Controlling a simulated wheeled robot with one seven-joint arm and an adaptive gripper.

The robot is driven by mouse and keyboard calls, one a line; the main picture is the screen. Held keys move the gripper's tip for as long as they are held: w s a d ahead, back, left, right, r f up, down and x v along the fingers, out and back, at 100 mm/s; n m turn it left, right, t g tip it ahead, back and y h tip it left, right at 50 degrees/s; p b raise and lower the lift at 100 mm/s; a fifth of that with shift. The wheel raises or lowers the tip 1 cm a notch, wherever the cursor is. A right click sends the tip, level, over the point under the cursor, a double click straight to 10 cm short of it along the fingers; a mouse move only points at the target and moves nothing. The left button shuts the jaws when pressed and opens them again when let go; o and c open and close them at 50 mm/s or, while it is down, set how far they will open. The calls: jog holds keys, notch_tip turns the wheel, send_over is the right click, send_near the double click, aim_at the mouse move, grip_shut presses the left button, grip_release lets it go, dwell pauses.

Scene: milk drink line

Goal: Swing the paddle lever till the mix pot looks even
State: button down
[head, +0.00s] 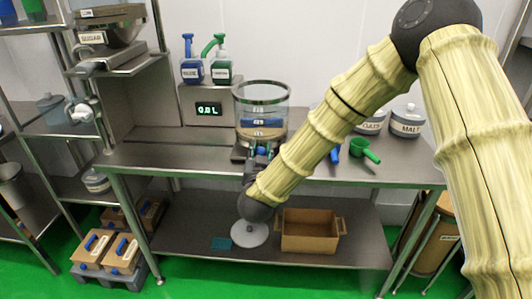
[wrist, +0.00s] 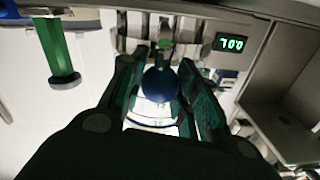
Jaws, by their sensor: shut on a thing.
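The mix pot (head: 262,92) is a clear glass cylinder on the steel bench in the head view. The paddle lever's round blue knob (wrist: 160,86) shows in the wrist view between the two dark green fingers of my gripper (wrist: 163,92). My gripper (head: 259,158) is shut on this knob at the front of the pot's base. The rest of the lever is mostly hidden by my gripper and arm.
A grey box with a green display (head: 208,108) stands left of the pot, with two pump bottles (head: 220,66) on top. A green scoop (head: 365,151) and lidded jars (head: 405,121) are to the right. A cardboard box (head: 309,232) sits on the lower shelf.

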jog(key=shift+w+a+r, duration=0.1)
jog(key=shift+a+r, duration=0.15)
jog(key=shift+a, duration=0.15)
jog(key=c, duration=1)
grip_release()
jog(key=shift+c, duration=0.2)
jog(key=shift+f, duration=0.1)
jog(key=s, duration=1.2)
jog(key=shift+d+f, duration=0.1)
jog(key=shift+d, duration=0.05)
